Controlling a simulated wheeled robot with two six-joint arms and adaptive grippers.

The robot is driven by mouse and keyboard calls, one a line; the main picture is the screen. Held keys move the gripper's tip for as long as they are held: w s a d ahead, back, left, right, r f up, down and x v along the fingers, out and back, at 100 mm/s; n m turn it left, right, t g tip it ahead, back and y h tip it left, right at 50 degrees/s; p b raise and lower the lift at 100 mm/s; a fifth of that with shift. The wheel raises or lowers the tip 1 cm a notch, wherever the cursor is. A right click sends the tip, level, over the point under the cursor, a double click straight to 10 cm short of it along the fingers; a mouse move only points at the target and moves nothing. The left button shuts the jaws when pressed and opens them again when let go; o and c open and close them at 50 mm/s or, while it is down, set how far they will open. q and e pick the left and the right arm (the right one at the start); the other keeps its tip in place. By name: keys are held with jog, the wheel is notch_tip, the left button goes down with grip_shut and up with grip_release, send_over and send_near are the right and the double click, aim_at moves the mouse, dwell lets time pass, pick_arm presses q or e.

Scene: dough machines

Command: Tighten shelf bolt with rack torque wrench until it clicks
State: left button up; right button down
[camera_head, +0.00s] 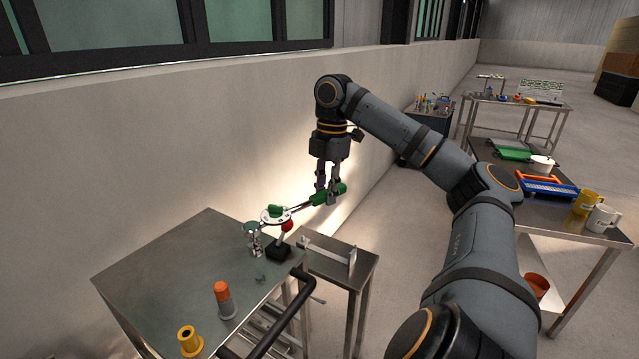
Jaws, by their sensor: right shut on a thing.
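My right gripper (327,192) points down and is shut on the green handle of the torque wrench (300,206). The wrench lies about level above the corner of a metal-topped table. A round white dial with a green part on top sits along its shaft. Its far end reaches over a silver upright piece (254,244) on the table, which may be the shelf bolt. I cannot tell whether the wrench head is seated on it. My left gripper is not in view.
A black block (278,251) with a red ball knob stands beside the silver piece. An orange-topped cylinder (224,301) and a yellow flanged part (190,342) stand nearer. A small side table (362,262) carries a pale bracket. The wall is close behind; the left tabletop is clear.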

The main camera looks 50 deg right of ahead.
jog(key=shift+s+f, duration=0.25)
jog(key=shift+f, duration=0.05)
jog(key=shift+w+f+b, duration=0.1)
jog(key=shift+f+b, duration=0.25)
jog(key=shift+b, duration=0.2)
jog(key=f+b, duration=0.1)
jog(key=w+f+b, duration=0.1)
jog(key=shift+w+f, duration=0.1)
jog(key=shift+f, duration=0.25)
pick_arm(q)
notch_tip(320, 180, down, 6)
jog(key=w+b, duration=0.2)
jog(key=b, duration=0.1)
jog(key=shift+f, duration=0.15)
pick_arm(e)
jog(key=shift+s+d+f, duration=0.1)
jog(key=shift+s+f, duration=0.1)
jog(key=shift+f, duration=0.95)
